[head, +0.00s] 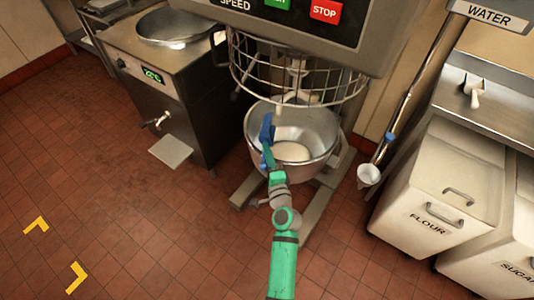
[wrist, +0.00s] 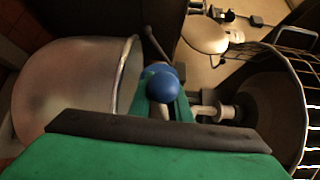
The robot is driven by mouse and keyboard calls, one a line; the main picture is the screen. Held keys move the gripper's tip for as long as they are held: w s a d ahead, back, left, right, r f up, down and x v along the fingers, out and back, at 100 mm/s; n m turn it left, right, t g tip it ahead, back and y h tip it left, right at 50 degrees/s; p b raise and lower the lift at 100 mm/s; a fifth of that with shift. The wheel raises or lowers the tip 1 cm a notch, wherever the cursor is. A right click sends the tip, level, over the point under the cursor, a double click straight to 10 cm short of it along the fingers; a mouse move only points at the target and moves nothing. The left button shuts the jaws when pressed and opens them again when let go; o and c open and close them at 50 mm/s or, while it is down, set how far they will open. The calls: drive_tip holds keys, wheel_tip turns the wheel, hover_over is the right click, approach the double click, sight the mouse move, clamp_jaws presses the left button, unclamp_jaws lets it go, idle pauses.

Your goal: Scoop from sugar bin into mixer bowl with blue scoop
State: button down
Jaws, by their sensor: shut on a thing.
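The steel mixer bowl (head: 325,140) sits under the wire guard, with pale white material in its bottom. My gripper (head: 269,160) is at the bowl's near left rim, shut on the blue scoop (head: 267,130). The scoop stands up above the rim; I cannot tell whether it holds sugar. In the wrist view the scoop's rounded blue end (wrist: 162,87) shows between the green fingers, with the bowl (wrist: 75,75) to the left. The white sugar bin (head: 480,262), labelled SUGAR, is at the lower right, partly cut off by the picture edge.
The mixer's wire guard (head: 295,85) surrounds the space above the bowl. A white flour bin (head: 425,180) stands right of the mixer. A water pipe (head: 405,100) with a white cup-shaped end hangs between them. A steel machine (head: 165,95) stands left.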

drive_tip(key=shift+a+r+n+g, duration=0.3)
drive_tip(key=shift+r+n+g, duration=0.1)
drive_tip(key=shift+n, duration=0.6)
drive_tip(key=shift+s+d+r+n+g+h, duration=0.15)
drive_tip(key=shift+n+g+h, duration=0.25)
drive_tip(key=shift+n, duration=0.6)
drive_tip(key=shift+r+n, duration=0.1)
drive_tip(key=shift+n, duration=0.5)
drive_tip(key=n, duration=0.1)
drive_tip(key=a+n+g+h, duration=0.1)
drive_tip(key=n+h, duration=0.1)
drive_tip(key=shift+w+a+r+n+g, duration=0.2)
drive_tip(key=shift+r+n+g, duration=0.1)
drive_tip(key=shift+g, duration=0.1)
drive_tip(key=s+a+r+n+h, duration=0.2)
drive_tip(key=s+a+n, duration=0.1)
drive_tip(key=s+a, duration=0.5)
drive_tip(key=s, duration=0.3)
drive_tip(key=shift+a+r+g, duration=0.15)
drive_tip(key=shift+a+g, duration=0.25)
drive_tip(key=shift+s, duration=0.1)
